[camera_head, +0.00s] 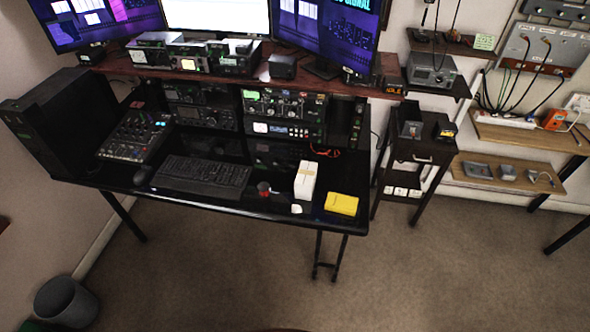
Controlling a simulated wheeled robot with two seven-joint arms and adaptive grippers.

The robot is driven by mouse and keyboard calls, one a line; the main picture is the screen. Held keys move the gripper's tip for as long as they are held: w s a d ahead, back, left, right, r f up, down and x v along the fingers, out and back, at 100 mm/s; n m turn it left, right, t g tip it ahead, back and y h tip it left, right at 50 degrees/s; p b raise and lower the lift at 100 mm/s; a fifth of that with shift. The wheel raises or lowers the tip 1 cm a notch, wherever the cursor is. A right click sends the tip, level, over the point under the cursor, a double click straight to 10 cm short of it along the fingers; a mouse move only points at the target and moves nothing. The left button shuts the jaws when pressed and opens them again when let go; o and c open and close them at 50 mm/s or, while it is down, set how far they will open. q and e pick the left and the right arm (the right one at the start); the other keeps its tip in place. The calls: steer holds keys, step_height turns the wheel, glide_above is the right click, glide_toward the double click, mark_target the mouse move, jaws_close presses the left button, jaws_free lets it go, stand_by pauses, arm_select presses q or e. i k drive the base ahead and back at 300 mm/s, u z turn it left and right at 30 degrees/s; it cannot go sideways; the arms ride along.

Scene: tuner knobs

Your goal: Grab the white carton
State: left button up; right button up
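The white carton (305,181) stands on the black desk (235,203), near its front edge and right of the keyboard. It is a narrow white box with a tan strip on its top. Neither of my grippers shows in the head view, and nothing touches the carton from above.
A yellow box (341,204) lies to the right of the carton. A small red-and-dark item (264,188) and a small white piece (296,209) lie close by. The keyboard (203,176) is to the left; radio equipment (284,112) stands behind. The floor in front is clear.

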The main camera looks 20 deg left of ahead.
mark_target(305, 179)
steer(key=u, duration=0.65)
steer(key=i, duration=0.75)
steer(key=u, duration=0.8)
